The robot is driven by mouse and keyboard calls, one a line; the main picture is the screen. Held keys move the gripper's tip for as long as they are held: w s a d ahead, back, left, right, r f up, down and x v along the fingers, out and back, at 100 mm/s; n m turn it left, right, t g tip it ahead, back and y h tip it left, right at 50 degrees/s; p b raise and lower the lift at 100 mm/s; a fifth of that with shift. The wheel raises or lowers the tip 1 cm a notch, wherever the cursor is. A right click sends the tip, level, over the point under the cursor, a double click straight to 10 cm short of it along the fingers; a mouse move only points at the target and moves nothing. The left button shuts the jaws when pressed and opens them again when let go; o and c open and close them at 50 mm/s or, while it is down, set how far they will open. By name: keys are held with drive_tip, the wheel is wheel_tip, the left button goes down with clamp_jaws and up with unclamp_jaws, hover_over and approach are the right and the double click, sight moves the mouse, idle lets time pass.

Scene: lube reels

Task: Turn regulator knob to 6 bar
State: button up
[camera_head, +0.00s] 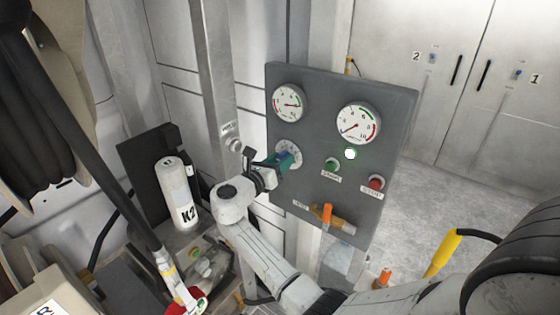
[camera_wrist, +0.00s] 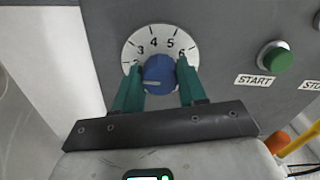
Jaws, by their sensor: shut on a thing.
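The regulator knob (camera_wrist: 158,75) is blue, on a white dial (camera_wrist: 148,34) whose numbers 3 to 6 are readable in the wrist view. A white line on the knob points to the left in that view. My gripper (camera_wrist: 160,63) has one teal finger on each side of the knob and is shut on it. In the head view my gripper (camera_head: 284,160) is at the grey panel (camera_head: 310,182) and covers much of the dial. The left gauge (camera_head: 290,103) and right gauge (camera_head: 358,124) are above; the right gauge's needle points lower left.
An orange-handled valve (camera_head: 327,213) is below. A white K2 bottle (camera_head: 178,192) stands left. Hoses hang at far left.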

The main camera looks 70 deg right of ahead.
drive_tip(key=shift+m, duration=0.3)
drive_tip(key=shift+s+f+m+b, duration=0.1)
drive_tip(key=shift+m+b, duration=3.75)
drive_tip(key=shift+m, duration=0.8)
drive_tip(key=shift+s+f+m+b, duration=0.1)
drive_tip(key=shift+f+m+b, duration=0.05)
drive_tip(key=shift+m+b, duration=4.1)
drive_tip(key=shift+s+f+m+b, duration=0.1)
drive_tip(key=shift+m+b, duration=3.3)
drive_tip(key=shift+m, duration=1.7)
drive_tip(key=shift+d, duration=0.1)
drive_tip(key=o, duration=1.1)
drive_tip(key=shift+r, duration=0.1)
drive_tip(key=shift+c, duration=0.2)
drive_tip(key=shift+w, duration=0.1)
